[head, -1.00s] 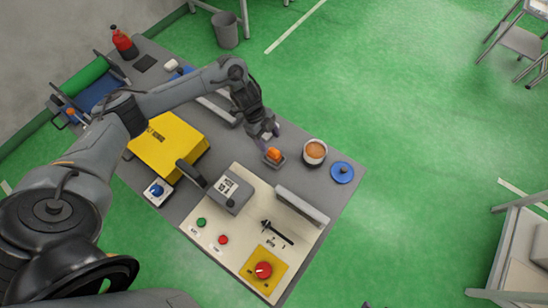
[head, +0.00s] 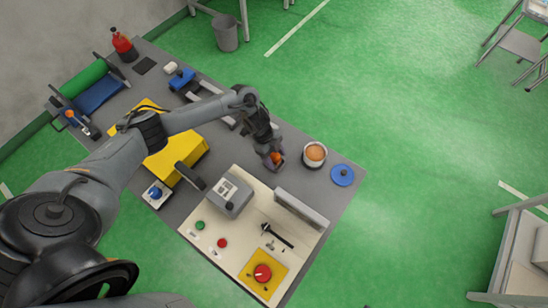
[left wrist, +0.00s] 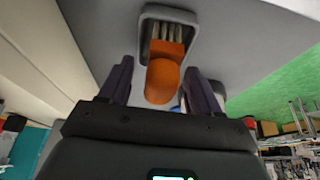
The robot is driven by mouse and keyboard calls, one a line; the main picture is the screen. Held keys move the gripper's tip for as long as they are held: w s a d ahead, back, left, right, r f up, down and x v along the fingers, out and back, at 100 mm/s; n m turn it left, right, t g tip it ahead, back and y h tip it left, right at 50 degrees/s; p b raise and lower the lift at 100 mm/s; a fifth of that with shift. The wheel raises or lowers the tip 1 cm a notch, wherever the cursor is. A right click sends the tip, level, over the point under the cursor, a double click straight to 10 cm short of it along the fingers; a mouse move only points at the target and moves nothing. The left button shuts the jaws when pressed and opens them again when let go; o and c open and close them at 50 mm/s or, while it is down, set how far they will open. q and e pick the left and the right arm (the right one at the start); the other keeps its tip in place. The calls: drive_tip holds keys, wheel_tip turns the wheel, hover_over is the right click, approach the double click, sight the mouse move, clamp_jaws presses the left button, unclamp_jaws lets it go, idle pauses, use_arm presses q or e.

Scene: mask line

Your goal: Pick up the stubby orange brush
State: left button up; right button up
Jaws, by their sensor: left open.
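The stubby orange brush (left wrist: 163,78) lies in a small grey tray (left wrist: 147,22), its pale bristles toward the tray's far end in the left wrist view. In the head view a bit of the orange brush (head: 277,157) shows beside my left gripper (head: 273,160), which hides most of the tray. My left gripper is open, and in the left wrist view its two fingers (left wrist: 160,88) stand on either side of the orange handle. I cannot tell whether they touch it. My right gripper is not in view.
A white cup with orange-brown contents (head: 315,154) and a blue lid (head: 342,174) stand close to the right of the gripper. A cream control panel (head: 226,242) with a raised grey bar (head: 301,210) lies in front. A yellow box (head: 176,158) sits left, under my arm.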

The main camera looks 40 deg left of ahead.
sight(277, 155)
use_arm(q)
drive_tip(key=shift+d+f, duration=0.1)
drive_tip(key=shift+f, duration=0.25)
drive_tip(key=c, duration=1.1)
drive_tip(key=shift+o, duration=0.2)
drive_tip(key=shift+r, duration=0.1)
drive_tip(key=shift+r, duration=0.4)
wheel_tip(277, 155, up, 4)
drive_tip(key=shift+f, duration=0.25)
drive_tip(key=s+d+r, duration=0.2)
drive_tip(key=d+r, duration=0.1)
drive_tip(key=d, duration=0.2)
drive_tip(key=s+d+r+p, duration=0.1)
drive_tip(key=d+r, duration=0.2)
drive_tip(key=d, duration=0.3)
drive_tip(key=shift+s+r, duration=0.3)
drive_tip(key=shift+s, duration=0.05)
